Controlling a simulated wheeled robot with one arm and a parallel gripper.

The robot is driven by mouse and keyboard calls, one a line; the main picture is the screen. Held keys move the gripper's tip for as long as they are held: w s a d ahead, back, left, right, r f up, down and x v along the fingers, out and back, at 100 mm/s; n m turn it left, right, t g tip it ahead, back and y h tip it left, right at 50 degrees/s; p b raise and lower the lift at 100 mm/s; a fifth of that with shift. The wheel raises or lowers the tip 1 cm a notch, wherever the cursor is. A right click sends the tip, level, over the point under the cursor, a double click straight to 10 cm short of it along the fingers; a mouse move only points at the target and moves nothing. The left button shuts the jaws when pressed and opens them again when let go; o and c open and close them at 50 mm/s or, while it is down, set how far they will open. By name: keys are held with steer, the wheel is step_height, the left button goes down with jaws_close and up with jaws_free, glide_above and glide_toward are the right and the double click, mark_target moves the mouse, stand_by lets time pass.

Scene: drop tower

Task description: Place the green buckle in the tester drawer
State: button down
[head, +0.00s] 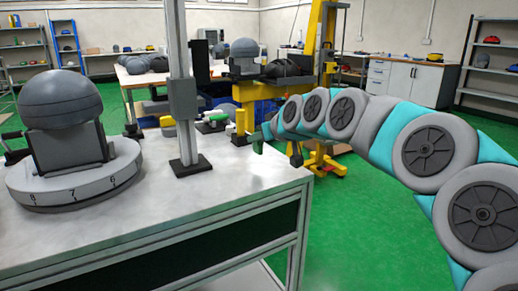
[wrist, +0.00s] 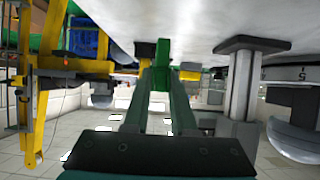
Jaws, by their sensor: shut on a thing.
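My gripper (head: 263,135) is at the right end of the grey table, near its far right corner. In the wrist view, the two dark green fingers of my gripper (wrist: 162,70) close on the green buckle (wrist: 162,50). The buckle stands up between the fingertips, and the wrist picture looks upside down. In the head view, the buckle (head: 257,146) is a small green piece at the gripper's tip; I cannot tell whether it touches the table. I cannot make out a tester drawer for certain in either view.
The grey table (head: 150,215) carries a helmet on a numbered round base (head: 75,182) and a metal post (head: 184,100). Small yellow, white and green parts (head: 216,116) lie near its far edge. A yellow frame (head: 325,50) stands behind. Green floor at right is open.

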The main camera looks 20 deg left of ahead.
mark_target(262, 147)
steer(key=shift+w+f, duration=0.25)
steer(key=shift+f, duration=1.6)
steer(key=shift+f, duration=0.1)
steer(key=c, duration=0.7)
jaws_free()
steer(key=shift+c, duration=0.2)
steer(key=shift+r, duration=0.2)
steer(key=v, duration=1.2)
steer(key=shift+b, duration=0.3)
steer(key=shift+d+f, duration=0.1)
steer(key=shift+f, duration=0.1)
